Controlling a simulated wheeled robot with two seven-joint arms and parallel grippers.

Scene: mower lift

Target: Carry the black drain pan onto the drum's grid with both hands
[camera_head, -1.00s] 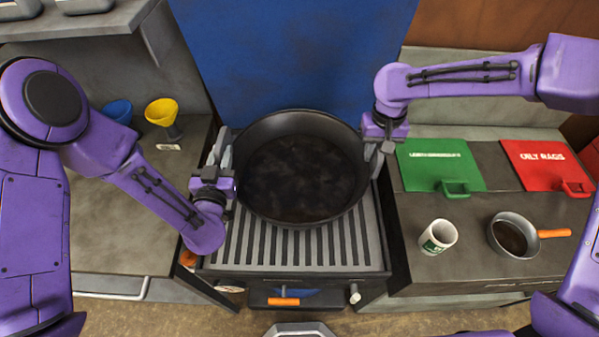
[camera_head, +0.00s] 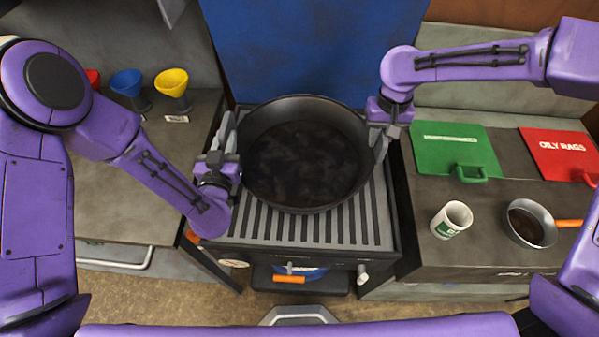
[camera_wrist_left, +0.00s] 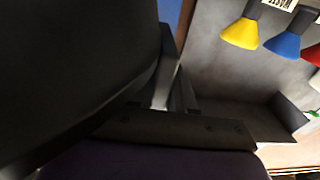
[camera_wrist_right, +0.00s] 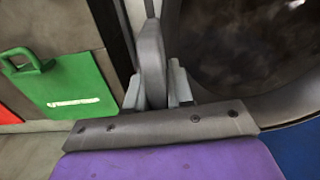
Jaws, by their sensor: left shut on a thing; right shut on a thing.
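The black drain pan (camera_head: 304,165) is a wide round pan with dark liquid in it, over the slatted grid (camera_head: 300,228) in the head view. I cannot tell whether its bottom touches the slats. My left gripper (camera_head: 226,158) is shut on the pan's left side. My right gripper (camera_head: 386,134) is shut on its right side. In the right wrist view the fingers (camera_wrist_right: 156,88) close around a grey upright handle (camera_wrist_right: 151,60) beside the pan. In the left wrist view the dark pan wall (camera_wrist_left: 75,60) fills the left, and the grip is mostly hidden.
A blue panel (camera_head: 310,50) stands behind the grid. Yellow (camera_head: 172,84) and blue (camera_head: 127,84) funnels stand on the left bench.

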